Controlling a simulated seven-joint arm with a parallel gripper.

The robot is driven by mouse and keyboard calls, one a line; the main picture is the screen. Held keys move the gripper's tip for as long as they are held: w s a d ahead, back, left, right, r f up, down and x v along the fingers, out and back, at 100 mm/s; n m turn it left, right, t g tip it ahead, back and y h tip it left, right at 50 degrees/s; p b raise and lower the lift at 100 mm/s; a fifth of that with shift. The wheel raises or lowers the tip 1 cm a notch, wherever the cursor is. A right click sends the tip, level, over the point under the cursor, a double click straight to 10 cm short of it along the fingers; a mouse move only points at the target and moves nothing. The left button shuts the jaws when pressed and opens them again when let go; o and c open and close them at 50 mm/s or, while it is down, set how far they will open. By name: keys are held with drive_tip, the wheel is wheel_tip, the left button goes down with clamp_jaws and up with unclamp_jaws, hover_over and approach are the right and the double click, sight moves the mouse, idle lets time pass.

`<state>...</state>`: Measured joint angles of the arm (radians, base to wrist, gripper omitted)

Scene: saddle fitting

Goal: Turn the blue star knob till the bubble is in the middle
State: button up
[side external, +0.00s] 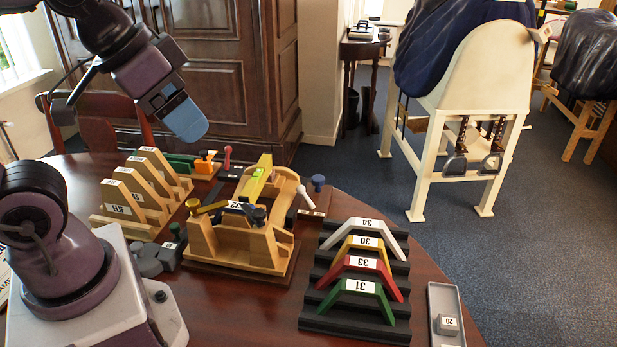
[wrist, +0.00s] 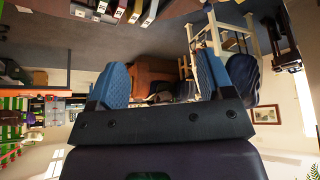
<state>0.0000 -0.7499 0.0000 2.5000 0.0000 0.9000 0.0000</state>
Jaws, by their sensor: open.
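A wooden saddle fixture (side external: 240,245) stands on the table in the side external view. A yellow-green bar (side external: 257,180), perhaps the level, lies on its top; I cannot make out a bubble. A dark blue knob (side external: 260,215) shows at its front right, and a bluer round-topped knob (side external: 318,183) stands just behind it to the right. I cannot tell for sure which is the star knob. My gripper (side external: 188,122) is raised above and behind the fixture's left side, apart from everything. In the wrist view my gripper (wrist: 162,72) shows two blue pads spread apart with nothing between them.
Wooden wedges (side external: 135,190) stand left of the fixture. A black rack (side external: 350,318) with coloured numbered arches stands at its right. A grey tray (side external: 445,325) lies at the right table edge. Small dark grey parts (side external: 150,258) lie at the front left.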

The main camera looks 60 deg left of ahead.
drive_tip(key=c, duration=0.3)
drive_tip(key=n+g+y, duration=0.5)
drive_tip(key=n, duration=1.2)
approach(318, 178)
drive_tip(key=x, duration=0.9)
drive_tip(key=shift+w+f, duration=0.1)
drive_tip(key=shift+f, duration=0.05)
